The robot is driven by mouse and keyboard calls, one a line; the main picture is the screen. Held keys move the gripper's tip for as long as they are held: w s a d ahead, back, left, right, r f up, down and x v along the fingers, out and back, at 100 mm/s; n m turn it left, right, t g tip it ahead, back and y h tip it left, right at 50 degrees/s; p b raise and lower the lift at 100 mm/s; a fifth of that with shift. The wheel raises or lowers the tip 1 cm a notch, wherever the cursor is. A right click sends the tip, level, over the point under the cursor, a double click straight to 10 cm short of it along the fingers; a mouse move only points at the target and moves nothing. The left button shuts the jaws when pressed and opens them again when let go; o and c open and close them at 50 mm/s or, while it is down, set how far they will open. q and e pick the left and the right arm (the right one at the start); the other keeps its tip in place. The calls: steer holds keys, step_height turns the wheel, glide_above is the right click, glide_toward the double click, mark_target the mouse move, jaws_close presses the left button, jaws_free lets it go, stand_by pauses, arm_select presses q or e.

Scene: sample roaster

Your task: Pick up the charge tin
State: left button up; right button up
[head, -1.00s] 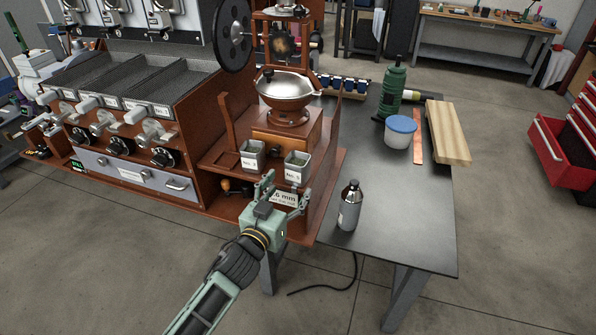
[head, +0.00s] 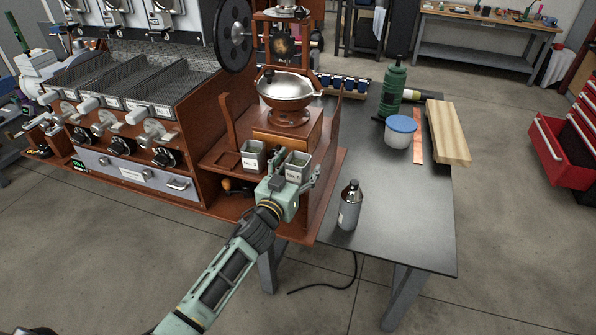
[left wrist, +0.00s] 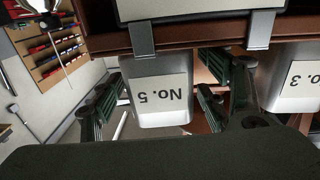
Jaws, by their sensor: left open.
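Two small grey metal tins stand side by side at the front of the wooden grinder stand in the head view. The right one (head: 297,160) is the No. 5 tin, its lower part hidden behind my gripper; the left one (head: 253,158) is the No. 3 tin. My left gripper (head: 295,177) is open at the front of the No. 5 tin. In the left wrist view the No. 5 tin (left wrist: 158,92), its label upside down, shows between the open fingers. The No. 3 tin (left wrist: 300,85) is to the right there, outside the fingers. My right gripper is not in view.
A capped silver bottle (head: 350,206) stands close to the right of my gripper on the dark table (head: 400,237). A blue-lidded tub (head: 400,132), a green flask (head: 392,92) and a wooden board (head: 447,132) are farther back. The metal funnel bowl (head: 285,90) sits above the tins.

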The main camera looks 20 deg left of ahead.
arm_select(q)
steer(key=c, duration=1.3)
steer(key=shift+c, duration=0.4)
steer(key=shift+r, duration=0.1)
